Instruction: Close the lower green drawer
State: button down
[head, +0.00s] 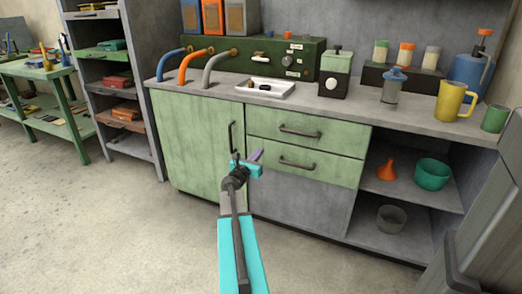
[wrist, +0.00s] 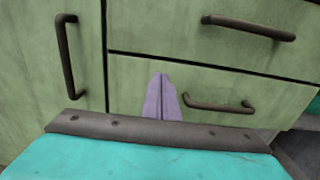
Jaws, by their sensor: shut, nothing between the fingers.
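The lower green drawer (head: 330,169) is in the counter's middle section, below the upper green drawer (head: 340,138). Its front looks flush or nearly flush with the cabinet; I cannot tell if a small gap is left. Its dark bar handle (head: 297,164) also shows in the wrist view (wrist: 217,106). My gripper (head: 257,155) is in front of the drawer's left end, left of the handle. In the wrist view its purple fingers (wrist: 161,97) are together and empty, pointing at the drawer front (wrist: 265,95). Contact with the front cannot be told.
A green cabinet door (head: 195,145) with a vertical handle (wrist: 66,55) is left of the drawers. Open shelves with an orange funnel (head: 387,169) and a green bowl (head: 432,174) are at right. The floor (head: 130,230) in front is clear.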

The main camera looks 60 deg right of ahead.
jog(key=a, duration=0.7)
jog(key=shift+s+p, duration=0.2)
jog(key=shift+p, duration=0.25)
